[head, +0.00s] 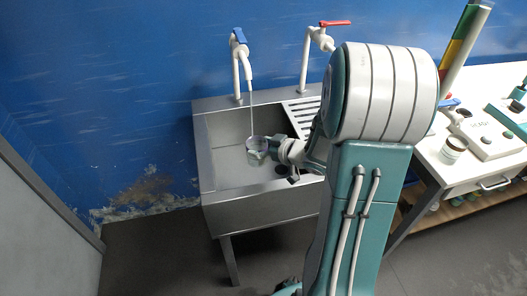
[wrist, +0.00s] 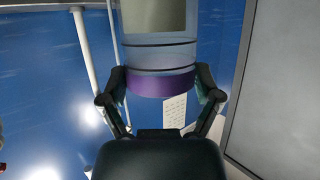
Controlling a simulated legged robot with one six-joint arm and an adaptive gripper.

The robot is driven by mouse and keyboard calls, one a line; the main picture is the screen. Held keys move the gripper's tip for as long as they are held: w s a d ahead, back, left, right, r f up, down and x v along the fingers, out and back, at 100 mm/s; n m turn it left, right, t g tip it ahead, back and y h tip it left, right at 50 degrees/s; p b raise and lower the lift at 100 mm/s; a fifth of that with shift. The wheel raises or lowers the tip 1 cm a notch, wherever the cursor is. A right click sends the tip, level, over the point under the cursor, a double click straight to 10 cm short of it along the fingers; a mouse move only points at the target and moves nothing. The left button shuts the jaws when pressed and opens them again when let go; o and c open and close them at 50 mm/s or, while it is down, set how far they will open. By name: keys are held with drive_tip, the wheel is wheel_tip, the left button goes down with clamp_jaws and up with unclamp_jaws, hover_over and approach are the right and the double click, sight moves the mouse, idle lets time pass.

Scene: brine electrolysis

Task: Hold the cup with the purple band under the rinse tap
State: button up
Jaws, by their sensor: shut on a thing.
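The clear cup with a purple band (wrist: 162,84) is between the dark fingers of my gripper (wrist: 163,92) in the wrist view, and the gripper is shut on it. In the head view the cup (head: 257,146) is held over the sink basin, and my gripper (head: 279,150) comes to it from the right. The white tap with the blue handle (head: 240,58) stands behind the basin. A thin stream of water (head: 252,112) runs from its spout down to the cup. The cup's inside is too small to make out.
The steel sink (head: 222,165) has a slotted drain board on its right side. A second white tap with a red handle (head: 306,62) stands to the right. A white bench (head: 480,168) with a jar and equipment is at the right. Blue wall lies behind.

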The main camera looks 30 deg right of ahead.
sight(260, 137)
drive_tip(key=w, duration=0.1)
drive_tip(key=w+d, duration=0.1)
drive_tip(key=w, duration=0.1)
drive_tip(key=shift+w+d, duration=0.3)
drive_tip(key=shift+d, duration=0.1)
drive_tip(key=shift+w+d, duration=0.2)
drive_tip(key=shift+w, duration=0.6)
drive_tip(key=shift+w+d, duration=0.2)
drive_tip(key=shift+w, duration=0.55)
drive_tip(key=shift+w+d, duration=0.2)
drive_tip(key=shift+w, duration=0.6)
idle(2.5)
drive_tip(key=s+a, duration=0.3)
drive_tip(key=s, duration=0.9)
drive_tip(key=shift+s+a, duration=0.3)
drive_tip(key=shift+a, duration=0.05)
idle(0.6)
